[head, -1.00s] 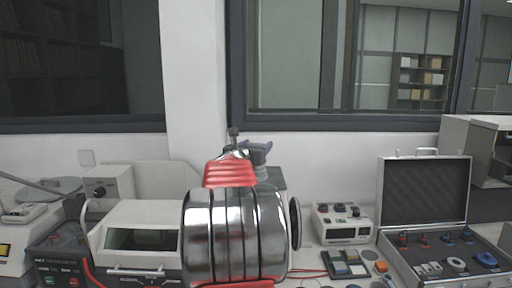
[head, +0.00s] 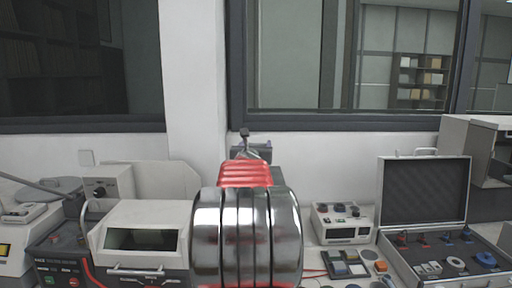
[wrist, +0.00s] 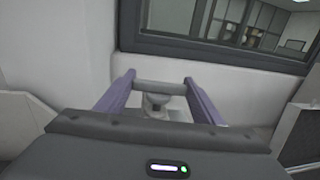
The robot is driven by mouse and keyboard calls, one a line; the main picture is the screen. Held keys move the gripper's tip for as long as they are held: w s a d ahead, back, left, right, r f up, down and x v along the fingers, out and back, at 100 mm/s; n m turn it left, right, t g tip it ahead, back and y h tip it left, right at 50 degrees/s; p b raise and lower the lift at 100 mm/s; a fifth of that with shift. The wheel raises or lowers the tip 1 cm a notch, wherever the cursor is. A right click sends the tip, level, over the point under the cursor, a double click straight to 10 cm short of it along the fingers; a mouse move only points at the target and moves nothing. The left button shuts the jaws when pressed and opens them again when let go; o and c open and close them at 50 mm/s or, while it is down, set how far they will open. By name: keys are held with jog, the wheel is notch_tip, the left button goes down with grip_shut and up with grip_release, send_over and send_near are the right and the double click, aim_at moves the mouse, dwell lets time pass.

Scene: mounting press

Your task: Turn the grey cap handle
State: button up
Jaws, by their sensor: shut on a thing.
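In the wrist view, the grey cap handle (wrist: 174,87) is a short horizontal bar above a rounded grey cap (wrist: 157,103). My gripper (wrist: 160,82) has its two purple fingers at either end of this bar and is shut on it. The lower part of the cap is hidden behind the gripper body. In the head view, my chrome and red arm covers most of the press, so the handle and fingertips cannot be made out clearly there.
A white box-shaped machine with a dark window (head: 141,239) stands left of my arm. A white meter (head: 342,224) and an open case (head: 425,192) of small parts are at right. A wall and window frame stand behind the bench.

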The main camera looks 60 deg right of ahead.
jog(key=shift+r+n+t, duration=0.25)
jog(key=shift+n+t, duration=0.05)
jog(key=shift+t, duration=0.2)
jog(key=o, duration=1)
jog(key=shift+f, duration=0.2)
jog(key=shift+o, duration=0.2)
jog(key=shift+s+a, duration=0.1)
jog(key=shift+a, duration=0.1)
jog(key=v, duration=1.3)
jog(key=shift+a, duration=0.2)
jog(key=shift+s+r, duration=0.15)
